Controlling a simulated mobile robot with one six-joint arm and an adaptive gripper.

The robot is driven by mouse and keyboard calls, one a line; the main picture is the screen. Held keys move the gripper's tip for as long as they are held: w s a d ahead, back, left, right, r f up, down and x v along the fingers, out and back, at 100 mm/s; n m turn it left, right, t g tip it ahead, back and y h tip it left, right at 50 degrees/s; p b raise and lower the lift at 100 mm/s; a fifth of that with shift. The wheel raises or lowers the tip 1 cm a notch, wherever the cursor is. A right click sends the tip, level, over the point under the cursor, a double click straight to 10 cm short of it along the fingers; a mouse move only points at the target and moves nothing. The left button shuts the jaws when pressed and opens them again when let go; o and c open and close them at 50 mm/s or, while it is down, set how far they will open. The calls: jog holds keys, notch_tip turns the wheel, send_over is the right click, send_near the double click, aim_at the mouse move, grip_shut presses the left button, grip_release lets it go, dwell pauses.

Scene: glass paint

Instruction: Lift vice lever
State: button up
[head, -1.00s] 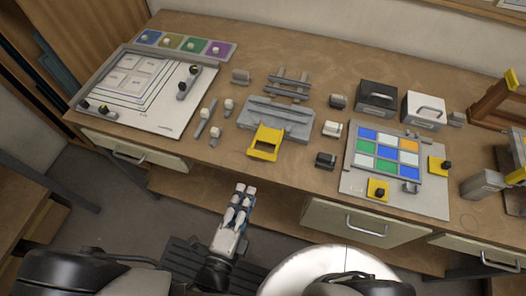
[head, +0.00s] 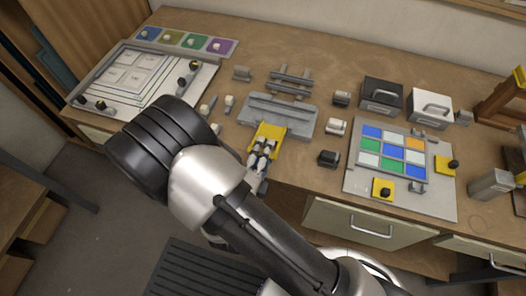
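The vice (head: 280,112) is a grey block with grooves near the front middle of the workbench. Its yellow lever (head: 268,130) sticks out toward the bench's front edge and lies low. My gripper (head: 263,147) is at the lever's front end, with its fingertips overlapping the yellow part. The fingers partly hide the lever, and I cannot tell whether they are closed on it or only touch it.
My arm covers the left front of the bench. A panel of coloured tiles (head: 389,187) with yellow-based knobs lies to the right. Black (head: 381,95) and white (head: 429,107) boxes stand behind it. Small grey blocks stand around the vice. A white panel (head: 209,88) lies at the left.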

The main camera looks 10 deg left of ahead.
grip_shut()
dwell(0.5)
dwell(0.3)
